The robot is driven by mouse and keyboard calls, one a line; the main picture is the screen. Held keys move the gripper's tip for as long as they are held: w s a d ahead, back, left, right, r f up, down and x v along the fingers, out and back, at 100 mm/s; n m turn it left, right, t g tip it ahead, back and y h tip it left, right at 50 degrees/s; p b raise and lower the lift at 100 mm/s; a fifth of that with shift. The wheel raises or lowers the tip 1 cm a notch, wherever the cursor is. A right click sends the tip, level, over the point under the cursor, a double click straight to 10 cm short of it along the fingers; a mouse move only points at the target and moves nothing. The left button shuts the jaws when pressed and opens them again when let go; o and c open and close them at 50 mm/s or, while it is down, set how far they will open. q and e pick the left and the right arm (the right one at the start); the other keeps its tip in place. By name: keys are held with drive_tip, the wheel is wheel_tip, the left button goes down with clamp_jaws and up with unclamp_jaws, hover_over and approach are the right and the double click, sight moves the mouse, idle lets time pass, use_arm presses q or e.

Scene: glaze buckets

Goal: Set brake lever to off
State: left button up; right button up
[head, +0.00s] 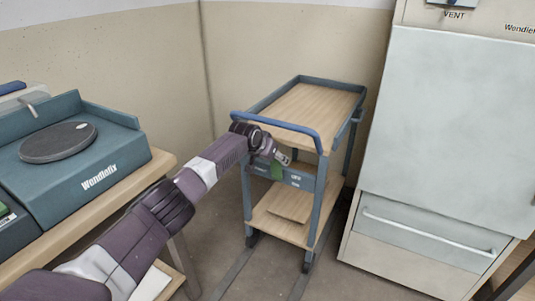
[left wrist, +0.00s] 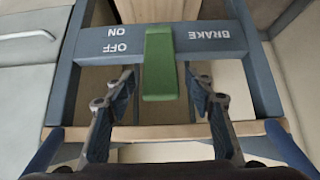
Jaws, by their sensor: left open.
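The brake lever is a green flat handle (left wrist: 159,65) on the grey-blue crossbar of a cart. In the left wrist view it stands between the upside-down words ON and OFF on the left and BRAKE on the right. In the head view the green lever (head: 277,170) shows partly, below my left gripper (head: 280,157). In the left wrist view my left gripper (left wrist: 160,88) is open, one finger on each side of the lever, with a visible gap on both sides. Contact is not seen. My right gripper is in neither view.
The cart (head: 312,105) has wooden shelves and a blue push handle (head: 275,126) close to my left wrist. A large pale cabinet (head: 450,130) stands at right. Floor between bench and cart is open.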

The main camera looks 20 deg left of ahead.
use_arm(q)
drive_tip(key=v, duration=1.1)
drive_tip(key=shift+s, duration=0.1)
